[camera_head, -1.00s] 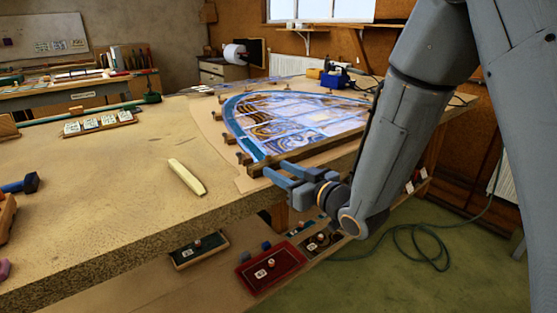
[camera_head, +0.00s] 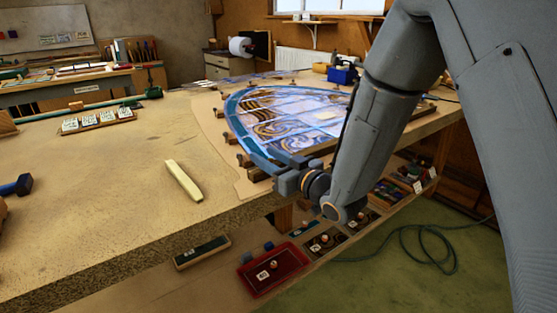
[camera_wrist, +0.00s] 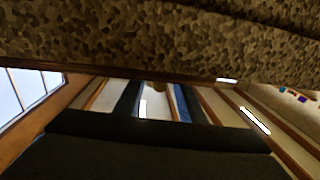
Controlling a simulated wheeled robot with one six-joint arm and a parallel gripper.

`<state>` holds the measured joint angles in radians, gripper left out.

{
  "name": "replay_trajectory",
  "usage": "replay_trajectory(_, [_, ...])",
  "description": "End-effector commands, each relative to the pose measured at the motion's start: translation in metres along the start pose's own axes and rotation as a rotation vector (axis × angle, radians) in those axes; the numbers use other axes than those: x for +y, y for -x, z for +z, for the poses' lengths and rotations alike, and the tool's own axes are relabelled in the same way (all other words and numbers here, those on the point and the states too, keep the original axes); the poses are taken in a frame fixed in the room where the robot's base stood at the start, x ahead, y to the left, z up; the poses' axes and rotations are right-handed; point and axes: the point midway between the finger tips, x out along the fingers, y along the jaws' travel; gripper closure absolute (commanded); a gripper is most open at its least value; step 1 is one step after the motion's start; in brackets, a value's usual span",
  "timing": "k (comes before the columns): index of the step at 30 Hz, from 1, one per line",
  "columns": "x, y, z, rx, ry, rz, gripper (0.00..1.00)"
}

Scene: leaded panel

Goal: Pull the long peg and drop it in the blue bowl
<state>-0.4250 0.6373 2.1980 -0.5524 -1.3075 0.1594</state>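The leaded panel (camera_head: 290,118), with a curved blue border, lies on the bench in the head view. Several small brown blocks or pegs (camera_head: 244,161) stand along its near left edge; I cannot tell which is the long peg. I cannot make out a blue bowl. My gripper (camera_head: 284,182) is at the bench's front edge, by the panel's near corner, its fingers partly hidden. In the wrist view two dark fingers (camera_wrist: 157,103) stand apart with a gap between them, and nothing shows held.
A pale bar (camera_head: 184,181) lies on the bench (camera_head: 110,205) left of the panel. A red tray (camera_head: 272,270) and a dark green tray (camera_head: 202,252) are below the bench front. Speckled bench edge (camera_wrist: 160,40) fills the top of the wrist view. A hose (camera_head: 425,245) lies on the floor.

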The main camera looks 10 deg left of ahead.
Motion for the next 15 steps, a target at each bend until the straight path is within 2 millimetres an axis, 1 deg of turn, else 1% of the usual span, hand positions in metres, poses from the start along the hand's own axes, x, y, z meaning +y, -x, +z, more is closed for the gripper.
replay_trajectory(3, [0.0,-0.015,-0.001,0.001,0.0,0.0,0.64])
replay_trajectory(6, [0.001,-0.023,0.0,0.0,0.001,0.001,0.64])
replay_trajectory(10, [0.002,-0.027,0.0,0.0,0.001,0.003,0.64])
replay_trajectory(15, [0.003,-0.028,0.0,0.0,0.0,0.005,0.64])
